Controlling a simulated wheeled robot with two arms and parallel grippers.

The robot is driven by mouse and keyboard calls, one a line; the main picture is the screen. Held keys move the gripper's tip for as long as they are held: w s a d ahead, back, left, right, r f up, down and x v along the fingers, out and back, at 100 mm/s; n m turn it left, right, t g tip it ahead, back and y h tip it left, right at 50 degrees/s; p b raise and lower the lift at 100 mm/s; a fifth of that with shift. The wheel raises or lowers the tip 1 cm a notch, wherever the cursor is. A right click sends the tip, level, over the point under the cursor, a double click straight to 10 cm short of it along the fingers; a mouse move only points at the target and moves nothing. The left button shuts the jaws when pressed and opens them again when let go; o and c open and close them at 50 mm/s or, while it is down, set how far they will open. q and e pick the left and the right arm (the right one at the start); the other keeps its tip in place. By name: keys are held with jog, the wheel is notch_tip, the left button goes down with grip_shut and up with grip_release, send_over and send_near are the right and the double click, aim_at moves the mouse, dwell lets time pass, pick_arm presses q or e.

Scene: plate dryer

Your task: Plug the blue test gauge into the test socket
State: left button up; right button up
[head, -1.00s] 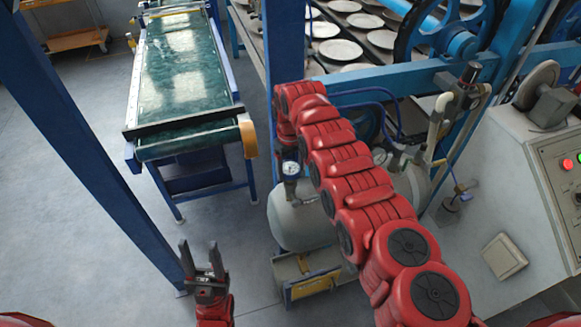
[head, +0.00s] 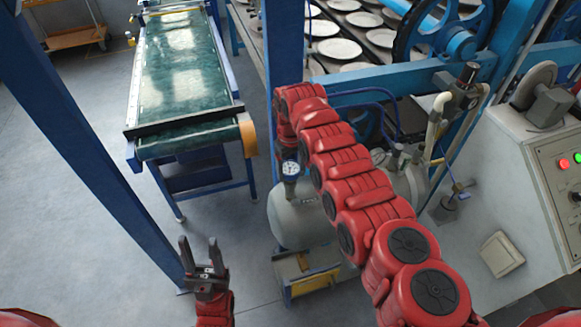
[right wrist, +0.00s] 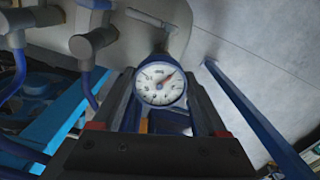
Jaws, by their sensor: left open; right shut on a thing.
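The blue test gauge (head: 290,169) has a round white dial and a blue body; it stands over the left end of a grey tank in the head view. In the right wrist view the gauge (right wrist: 160,84) sits between the fingers of my right gripper (right wrist: 160,98), which is shut on it. In the head view the right gripper is mostly hidden under the end of my red arm. The gauge's lower end is against or just above the tank; the test socket is not clearly visible, so I cannot tell whether it is seated. My left gripper (head: 203,257) is open and empty, low at left.
The grey tank (head: 300,225) stands beside a blue upright post (head: 283,40). Blue hoses and pipe fittings (head: 400,155) are to its right. A green conveyor (head: 183,75) is at left and a control cabinet (head: 520,190) at right.

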aim_at(291, 168)
dwell(0.6)
jog(key=shift+f+b, duration=0.6)
jog(key=shift+b, duration=0.1)
jog(key=o, duration=1.2)
jog(key=shift+r+p, duration=0.9)
jog(key=shift+r, duration=0.75)
notch_tip(291, 168, up, 2)
jog(key=shift+r, duration=2.9)
